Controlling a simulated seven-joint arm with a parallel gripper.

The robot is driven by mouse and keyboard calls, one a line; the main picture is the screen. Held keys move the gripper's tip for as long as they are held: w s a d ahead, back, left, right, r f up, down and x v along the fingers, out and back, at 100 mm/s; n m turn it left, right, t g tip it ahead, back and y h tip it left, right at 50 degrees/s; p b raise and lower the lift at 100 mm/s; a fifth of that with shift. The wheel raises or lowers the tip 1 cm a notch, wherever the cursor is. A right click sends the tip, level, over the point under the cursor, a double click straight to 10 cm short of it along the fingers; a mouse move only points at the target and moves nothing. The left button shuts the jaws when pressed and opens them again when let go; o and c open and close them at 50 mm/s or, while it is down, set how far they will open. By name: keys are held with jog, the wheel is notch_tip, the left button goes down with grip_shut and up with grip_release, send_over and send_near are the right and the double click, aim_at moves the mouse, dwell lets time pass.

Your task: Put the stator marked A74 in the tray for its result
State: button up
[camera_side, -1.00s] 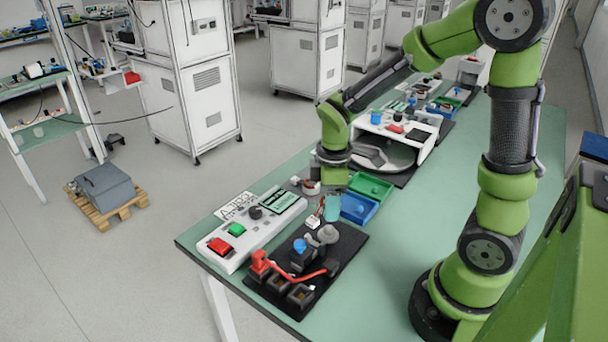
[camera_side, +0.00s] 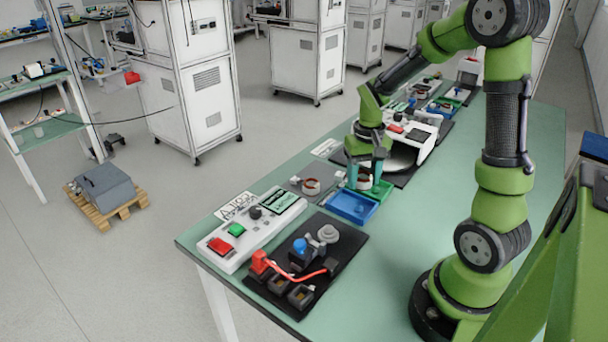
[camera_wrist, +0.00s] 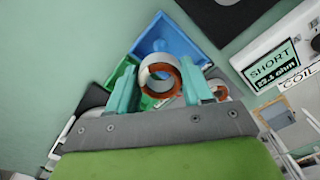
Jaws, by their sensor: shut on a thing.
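My gripper (camera_side: 365,177) is shut on a stator, a pale ring with a copper-coloured inside (camera_wrist: 160,75), held between its teal fingers. In the side view the held stator (camera_side: 364,183) is at the green tray (camera_side: 384,189); I cannot tell its height above the tray. No A74 mark is readable on it. In the wrist view the blue tray (camera_wrist: 178,38) is beyond the stator, and the green tray (camera_wrist: 120,72) is partly hidden by my fingers.
Another stator (camera_side: 311,186) sits on a grey plate left of the trays. A tester (camera_side: 250,230) with red and green buttons stands nearer; its display reads SHORT (camera_wrist: 270,68). A black fixture board (camera_side: 318,262) lies beside it. A white machine (camera_side: 420,138) stands behind the green tray.

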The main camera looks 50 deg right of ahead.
aim_at(359, 206)
jog(key=shift+m, duration=0.3)
jog(key=shift+f, duration=2.4)
jog(key=shift+f, duration=0.2)
jog(key=shift+f, duration=0.75)
jog(key=shift+f, duration=0.1)
